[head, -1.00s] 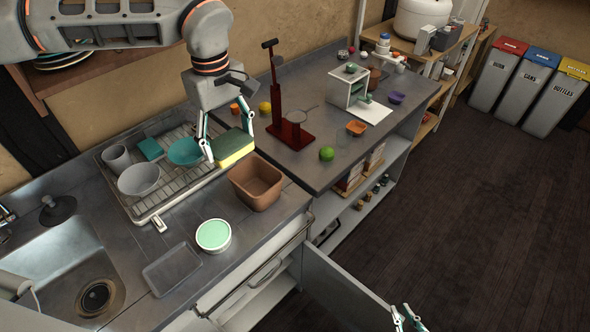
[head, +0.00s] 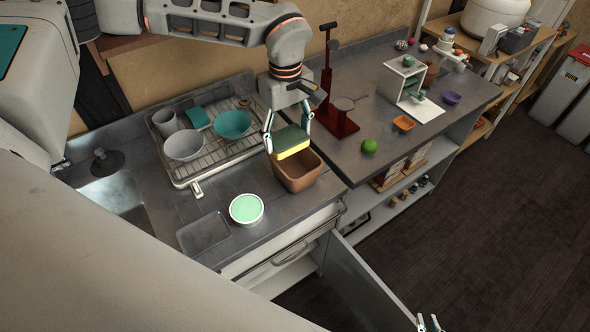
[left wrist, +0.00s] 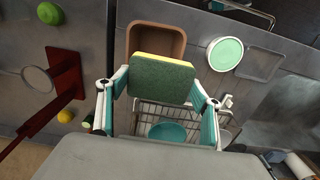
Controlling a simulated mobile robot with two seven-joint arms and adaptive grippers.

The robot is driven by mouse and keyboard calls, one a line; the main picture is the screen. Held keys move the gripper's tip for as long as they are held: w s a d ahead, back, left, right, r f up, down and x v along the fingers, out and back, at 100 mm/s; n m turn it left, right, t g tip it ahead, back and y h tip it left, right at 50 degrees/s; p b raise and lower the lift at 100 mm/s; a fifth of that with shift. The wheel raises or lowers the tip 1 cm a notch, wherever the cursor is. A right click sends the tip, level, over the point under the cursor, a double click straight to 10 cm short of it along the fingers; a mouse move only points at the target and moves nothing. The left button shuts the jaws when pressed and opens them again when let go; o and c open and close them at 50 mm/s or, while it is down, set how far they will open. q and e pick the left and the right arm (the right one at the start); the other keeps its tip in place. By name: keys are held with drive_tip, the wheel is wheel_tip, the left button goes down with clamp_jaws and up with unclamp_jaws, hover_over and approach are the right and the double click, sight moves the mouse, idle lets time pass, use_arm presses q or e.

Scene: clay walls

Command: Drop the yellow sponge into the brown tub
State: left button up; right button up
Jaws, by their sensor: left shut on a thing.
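The yellow sponge (head: 291,141), with a dark green scouring side on top, is gripped between the fingers of my left gripper (head: 287,138). In the head view it is over the back part of the brown tub (head: 298,180), above its rim. In the left wrist view the sponge (left wrist: 160,78) hides the near part of the tub (left wrist: 155,32); the inside that shows is empty. The tub stands upright on the counter. My right gripper (head: 428,325) shows only as fingertips at the bottom edge, away from the counter; its opening is unclear.
A drying rack (head: 190,168) with bowls and a cup stands left of the tub. A green-topped round container (head: 246,209) and a clear tray (head: 203,233) are in front. A red stand (head: 335,120) rises behind right. A cabinet door (head: 365,285) hangs open below.

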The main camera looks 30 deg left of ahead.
use_arm(q)
drive_tip(key=o, duration=0.8)
drive_tip(key=shift+c, duration=0.2)
wheel_tip(320, 180, up, 12)
drive_tip(key=shift+f, duration=0.15)
idle(0.5)
